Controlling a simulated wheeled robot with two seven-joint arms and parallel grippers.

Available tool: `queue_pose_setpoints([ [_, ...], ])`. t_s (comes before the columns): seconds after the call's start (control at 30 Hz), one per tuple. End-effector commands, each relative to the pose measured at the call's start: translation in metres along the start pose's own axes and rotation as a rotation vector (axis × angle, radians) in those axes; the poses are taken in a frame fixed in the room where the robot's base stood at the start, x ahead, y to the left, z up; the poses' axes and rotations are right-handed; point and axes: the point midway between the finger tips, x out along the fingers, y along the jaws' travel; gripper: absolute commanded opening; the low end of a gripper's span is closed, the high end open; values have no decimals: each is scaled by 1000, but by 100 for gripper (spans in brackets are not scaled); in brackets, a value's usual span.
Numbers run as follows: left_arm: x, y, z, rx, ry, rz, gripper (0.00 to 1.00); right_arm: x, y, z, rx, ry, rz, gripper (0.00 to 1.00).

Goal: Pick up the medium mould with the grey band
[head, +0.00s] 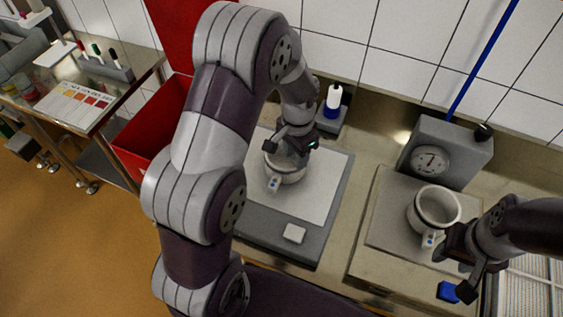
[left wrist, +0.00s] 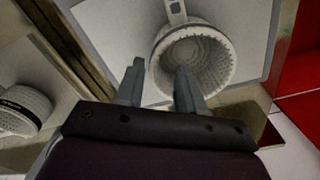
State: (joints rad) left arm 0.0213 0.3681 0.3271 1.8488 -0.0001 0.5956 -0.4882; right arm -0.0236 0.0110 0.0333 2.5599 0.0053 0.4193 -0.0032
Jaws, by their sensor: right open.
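A white mould (head: 287,176) with a tag stands on the white sheet in the head view; my left gripper (head: 297,143) is above it and hides part of it. In the left wrist view this mould (left wrist: 205,60) shows its ribbed inside. My left gripper (left wrist: 158,88) is open there, one finger over the mould's opening, the other outside its rim. I cannot tell whether they touch. A second white mould (head: 437,208) with a tag stands on the right-hand plate. In the wrist view a mould at left (left wrist: 22,112) bears a dark stripe. My right gripper (head: 458,262) is open, beside the second mould.
A dial box (head: 452,145) stands behind the second mould. A bottle with a blue base (head: 333,103) stands behind the sheet. A small white block (head: 294,233) lies in front on the grey board (head: 272,238). A red bin (head: 150,130) stands to the left. A blue block (head: 448,291) lies near the right gripper.

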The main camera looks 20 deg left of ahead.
Motion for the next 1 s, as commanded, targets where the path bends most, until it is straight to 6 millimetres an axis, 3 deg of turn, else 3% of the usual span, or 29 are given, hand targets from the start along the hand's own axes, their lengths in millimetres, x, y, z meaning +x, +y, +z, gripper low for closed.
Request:
queue_pose_setpoints([
  [0.23, 41, -1, 1, 0, -5, 3, 38, -15, 0, -2, 1, 0, 0, 45],
  [0.5, 50, -2, 1, -1, -2, 1, 38, -14, 0, -2, 0, 0, 0, 45],
  [0.63, 49, -2, 1, -1, -2, 1, 0, -14, 0, -2, 0, 0, 0, 45],
  [1.0, 47, -2, 0, -1, 0, 0, 0, -14, 0, -2, 0, 0, 0, 45],
])
